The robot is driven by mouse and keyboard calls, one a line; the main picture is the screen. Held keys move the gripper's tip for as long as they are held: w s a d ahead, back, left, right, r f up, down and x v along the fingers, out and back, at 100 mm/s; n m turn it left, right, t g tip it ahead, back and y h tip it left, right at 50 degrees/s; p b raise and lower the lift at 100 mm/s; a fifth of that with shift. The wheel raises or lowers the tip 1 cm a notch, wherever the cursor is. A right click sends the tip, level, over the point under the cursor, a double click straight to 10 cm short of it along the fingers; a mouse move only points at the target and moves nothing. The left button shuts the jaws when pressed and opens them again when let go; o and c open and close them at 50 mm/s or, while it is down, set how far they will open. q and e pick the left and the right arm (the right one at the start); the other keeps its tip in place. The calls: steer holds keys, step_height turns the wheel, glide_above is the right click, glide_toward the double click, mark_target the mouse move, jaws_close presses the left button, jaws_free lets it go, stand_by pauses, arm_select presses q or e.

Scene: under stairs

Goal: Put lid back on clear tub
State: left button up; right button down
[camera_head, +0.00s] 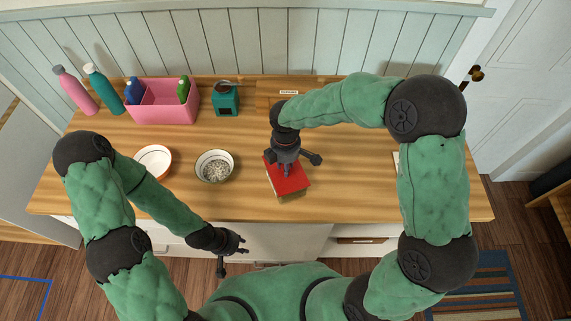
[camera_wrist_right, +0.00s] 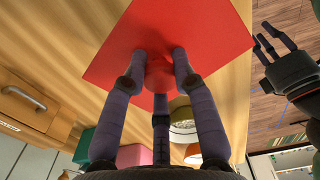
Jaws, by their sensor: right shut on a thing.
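A square red lid (camera_head: 291,178) is at the middle front of the counter. My right gripper (camera_head: 286,168) is over it from above. In the right wrist view, the fingers of my right gripper (camera_wrist_right: 160,65) are closed around the round knob (camera_wrist_right: 159,79) of the red lid (camera_wrist_right: 205,30). Paler edges show under the lid's front side in the head view. The clear tub is not plainly visible, and I cannot tell whether the lid rests on it. My left gripper (camera_head: 232,256) is empty with fingers apart, in front of the counter edge.
A bowl of grains (camera_head: 215,167) and a red-rimmed white bowl (camera_head: 153,160) stand left of the lid. A pink bin (camera_head: 165,108) with bottles, a teal box (camera_head: 226,100) and a wooden drawer box (camera_head: 262,95) line the back. The counter's right side is mostly clear.

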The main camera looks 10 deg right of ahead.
steer(key=shift+f+b, duration=0.4)
steer(key=shift+f, duration=0.25)
stand_by(0.4)
steer(key=c, duration=0.9)
jaws_free()
steer(key=o, duration=0.5)
steer(key=shift+r, duration=0.1)
steer(key=shift+r+p, duration=2.45)
steer(key=shift+r, duration=0.55)
